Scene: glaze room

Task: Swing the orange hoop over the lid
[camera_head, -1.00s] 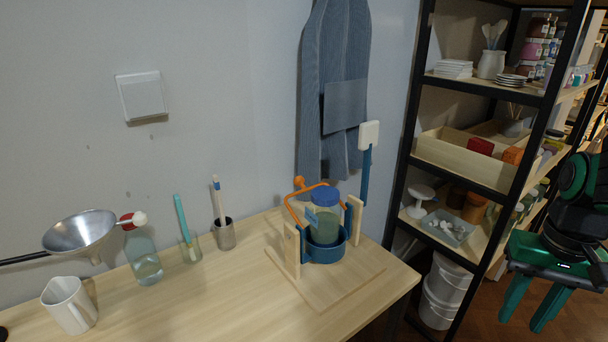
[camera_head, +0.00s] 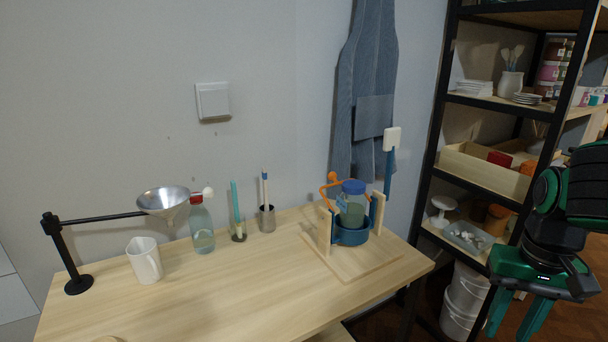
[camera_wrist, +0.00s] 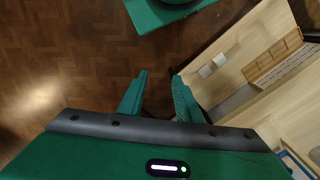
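The orange hoop (camera_head: 323,194) is part of a wooden stand (camera_head: 346,265) on the table. It is tilted to the back left, behind the jar, with an orange ball (camera_head: 333,176) near its top. The jar (camera_head: 351,210) has a blue lid (camera_head: 354,187) and sits in a blue round holder (camera_head: 350,237). The hoop's far side is partly hidden by the jar. My gripper (camera_head: 518,318) is at the right, well away from the stand, pointing down. In the wrist view its two fingers (camera_wrist: 158,97) are apart with nothing between them.
A blue lever with a white head (camera_head: 392,139) stands upright behind the stand. A shelf rack (camera_head: 441,110) is at the right. The table's front is mostly clear.

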